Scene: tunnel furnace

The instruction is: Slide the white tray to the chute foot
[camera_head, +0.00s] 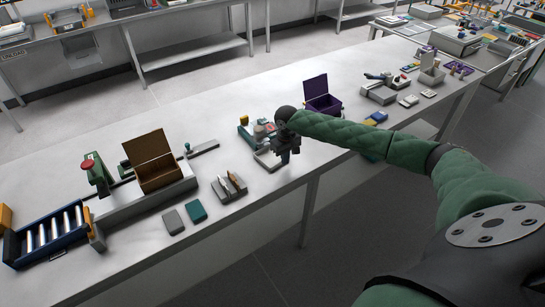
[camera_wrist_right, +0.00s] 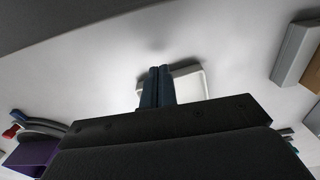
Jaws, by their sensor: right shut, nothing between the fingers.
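The white tray (camera_head: 265,160) lies on the long grey-white table in the head view, partly hidden by my right gripper (camera_head: 284,160). In the right wrist view the tray (camera_wrist_right: 193,84) shows a pale floor and raised rim, just behind and beside the fingers. My right gripper (camera_wrist_right: 158,70) is shut and empty, its fingers together over the tray's edge area; I cannot tell whether they touch it. A blue-framed roller chute (camera_head: 48,238) stands at the table's left end. My left gripper is not in view.
A brown open-lidded box (camera_head: 157,165) stands left of the tray, and a grey holder with upright pieces (camera_head: 229,187) stands between them. Grey and teal blocks (camera_head: 185,216) lie near the front edge. A purple open box (camera_head: 320,97) stands behind my right wrist.

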